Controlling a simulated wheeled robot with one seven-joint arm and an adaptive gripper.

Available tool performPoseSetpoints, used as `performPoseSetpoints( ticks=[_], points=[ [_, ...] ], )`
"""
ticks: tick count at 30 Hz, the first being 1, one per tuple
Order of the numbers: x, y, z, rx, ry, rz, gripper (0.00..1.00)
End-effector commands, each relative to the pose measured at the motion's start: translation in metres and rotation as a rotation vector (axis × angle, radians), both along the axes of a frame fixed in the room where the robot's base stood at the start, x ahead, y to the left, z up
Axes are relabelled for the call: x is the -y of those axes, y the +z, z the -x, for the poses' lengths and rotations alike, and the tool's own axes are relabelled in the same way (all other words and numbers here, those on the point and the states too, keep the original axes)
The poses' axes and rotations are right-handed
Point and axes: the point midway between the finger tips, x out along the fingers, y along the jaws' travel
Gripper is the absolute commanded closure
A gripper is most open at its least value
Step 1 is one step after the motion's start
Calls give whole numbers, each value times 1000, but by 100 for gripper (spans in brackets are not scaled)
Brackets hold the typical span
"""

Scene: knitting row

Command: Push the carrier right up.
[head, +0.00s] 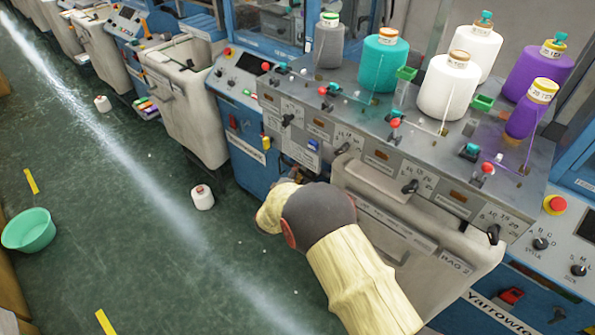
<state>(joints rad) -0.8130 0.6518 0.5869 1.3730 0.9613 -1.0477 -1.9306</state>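My arm rises from the lower edge, with a pale yellow link and a dark grey joint in front of the knitting machine (375,160). My gripper cannot be seen; the arm's own links cover the area beyond the joint. No part is clearly marked as the carrier. The machine's sloping grey panel has black knobs on scales, among them a left one (287,119), a middle one (410,186) and a right one (493,233). Small red-topped (395,123) and teal-topped (392,115) fittings stand above them. I cannot tell which fitting is the carrier.
Yarn cones, including a teal one (377,66) and a white one (447,88), stand on the machine. A grey bin (450,265) hangs at its front, close to my arm. A white cone (202,197) and green basin (28,230) are on the floor. The aisle is mostly clear.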

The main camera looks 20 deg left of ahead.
Motion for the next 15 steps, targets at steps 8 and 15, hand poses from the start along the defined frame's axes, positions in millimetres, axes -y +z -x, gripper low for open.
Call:
performPoseSetpoints(
  ticks=[8,15],
  points=[
    [0,1,-1,0,1,0,72],
    [0,0,0,0,1,-1,86]
  ],
)
